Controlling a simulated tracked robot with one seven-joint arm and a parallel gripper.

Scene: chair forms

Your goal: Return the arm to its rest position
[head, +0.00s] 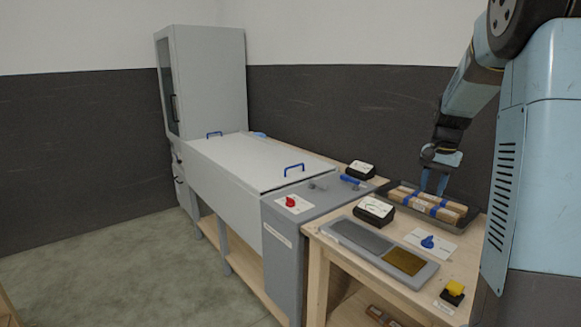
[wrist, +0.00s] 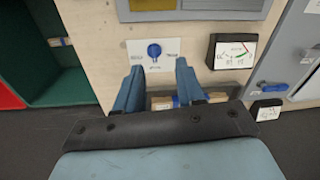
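My arm reaches in from the right in the head view, bent downward over the wooden bench. My gripper (head: 435,183) points down above a dark tray (head: 462,228) holding brown packages with blue bands (head: 428,203). In the wrist view, the two blue fingers of my gripper (wrist: 157,78) stand apart with nothing between them. Part of the tray with a banded package (wrist: 168,103) shows beyond and between the fingers. The exact height of the fingertips over the tray cannot be told.
The bench holds a blue knob on a white plate (head: 428,242), a grey two-panel plate (head: 360,238), black-cased gauges (head: 374,209) and a yellow button (head: 454,289). A long grey machine (head: 255,165) with a red knob (head: 291,201) and a tall cabinet (head: 208,80) stand left. Floor at left is clear.

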